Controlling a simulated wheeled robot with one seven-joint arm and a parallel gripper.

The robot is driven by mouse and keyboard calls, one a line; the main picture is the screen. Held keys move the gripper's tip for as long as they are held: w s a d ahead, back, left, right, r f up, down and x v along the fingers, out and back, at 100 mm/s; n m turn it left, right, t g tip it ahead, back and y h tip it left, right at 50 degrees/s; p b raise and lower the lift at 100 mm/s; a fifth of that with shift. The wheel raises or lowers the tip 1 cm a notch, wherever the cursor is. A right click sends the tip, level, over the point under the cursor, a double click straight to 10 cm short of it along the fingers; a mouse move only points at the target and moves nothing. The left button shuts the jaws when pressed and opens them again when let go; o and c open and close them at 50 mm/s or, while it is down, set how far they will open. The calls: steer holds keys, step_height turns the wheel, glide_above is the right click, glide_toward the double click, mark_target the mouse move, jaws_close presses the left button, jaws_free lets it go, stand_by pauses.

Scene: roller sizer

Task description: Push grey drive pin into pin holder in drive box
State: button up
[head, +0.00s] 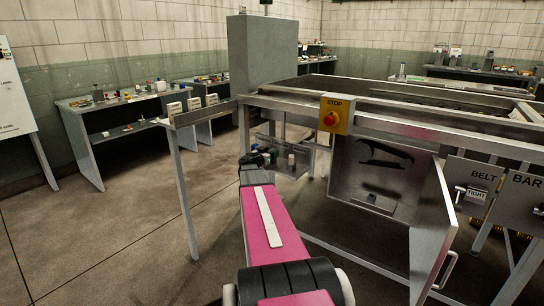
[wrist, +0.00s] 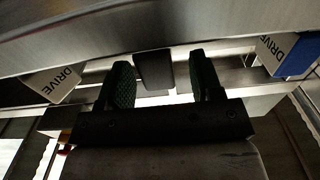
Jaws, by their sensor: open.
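In the wrist view my gripper (wrist: 161,70) has two green-padded fingers spread apart. A dark grey block (wrist: 153,72) shows between them, with gaps on both sides. It may be the grey drive pin; I cannot tell for sure. A white tag reading DRIVE (wrist: 52,84) is at the left, and a white and blue DRIVE tag (wrist: 288,54) is at the right. In the head view my gripper (head: 254,157) is dark and small, beside a hanging metal tray (head: 290,172). An open metal box (head: 350,180) with a black shape inside is to the right; no pin holder is discernible.
A red STOP button on a yellow box (head: 334,114) sits on the machine frame. The open box's door (head: 432,230) swings out into the room. A thin-legged metal stand (head: 184,180) is left of my arm. Benches (head: 85,135) line the back wall. The left floor is clear.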

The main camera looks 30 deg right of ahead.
mark_target(272, 150)
steer(key=shift+x, duration=0.75)
steer(key=c, duration=1)
steer(key=shift+r, duration=0.2)
steer(key=shift+r, duration=0.6)
step_height(272, 150, up, 2)
steer(key=shift+a+r, duration=0.1)
steer(key=shift+r, duration=0.05)
steer(key=s+a+r, duration=0.1)
steer(key=a+r, duration=0.1)
steer(key=a, duration=0.1)
steer(key=s+a+r, duration=0.2)
steer(key=a, duration=0.2)
steer(key=s+a+r, duration=0.1)
steer(key=a+r, duration=0.2)
steer(key=shift+s+a+r, duration=0.1)
steer(key=shift+s+a, duration=0.1)
steer(key=shift+a, duration=0.2)
